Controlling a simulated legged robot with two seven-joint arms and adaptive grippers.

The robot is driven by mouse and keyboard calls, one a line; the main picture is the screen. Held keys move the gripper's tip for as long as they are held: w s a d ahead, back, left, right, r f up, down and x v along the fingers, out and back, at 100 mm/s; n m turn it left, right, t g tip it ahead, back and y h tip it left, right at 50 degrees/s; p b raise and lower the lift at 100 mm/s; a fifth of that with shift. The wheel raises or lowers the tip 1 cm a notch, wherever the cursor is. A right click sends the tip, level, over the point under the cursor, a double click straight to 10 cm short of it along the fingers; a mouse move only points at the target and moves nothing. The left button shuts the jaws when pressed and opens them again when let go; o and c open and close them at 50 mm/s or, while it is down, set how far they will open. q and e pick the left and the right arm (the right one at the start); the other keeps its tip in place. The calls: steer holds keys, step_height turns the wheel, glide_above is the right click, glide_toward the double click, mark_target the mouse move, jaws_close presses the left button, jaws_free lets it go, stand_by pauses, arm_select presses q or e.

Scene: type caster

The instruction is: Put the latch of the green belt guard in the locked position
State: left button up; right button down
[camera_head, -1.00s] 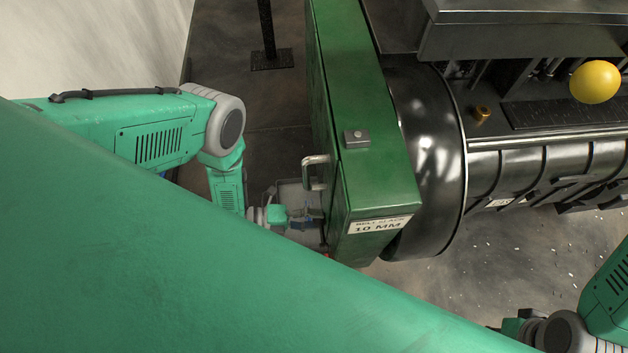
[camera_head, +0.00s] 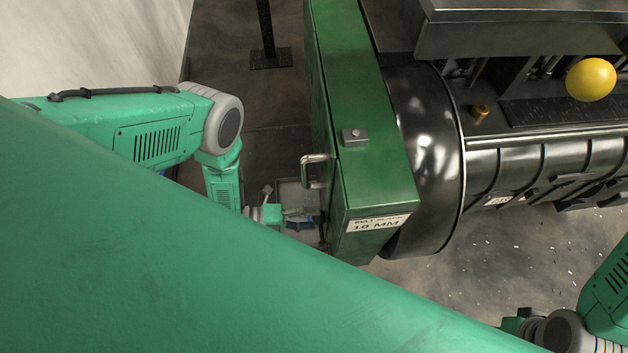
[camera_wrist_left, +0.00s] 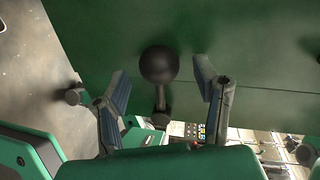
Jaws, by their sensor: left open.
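The green belt guard (camera_head: 372,190) stands in the middle of the head view, with a slack label on its near end. In the left wrist view its green face (camera_wrist_left: 110,30) fills the top. A black ball knob on a short stem, which looks like the latch lever (camera_wrist_left: 158,64), stands out in front of that face. My left gripper (camera_wrist_left: 160,82) is open, with one finger on each side of the knob and stem and visible gaps. In the head view my left gripper (camera_head: 300,216) is beside the guard's left side, where the latch is hidden.
A metal handle (camera_head: 313,171) sticks out of the guard's left side, above my left gripper. A black drum (camera_head: 428,160) and ribbed machinery adjoin the guard on the right. A yellow ball-shaped knob (camera_head: 591,79) is at upper right.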

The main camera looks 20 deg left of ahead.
arm_select(q)
steer(key=v, duration=1.1)
steer(key=shift+w+f, duration=0.1)
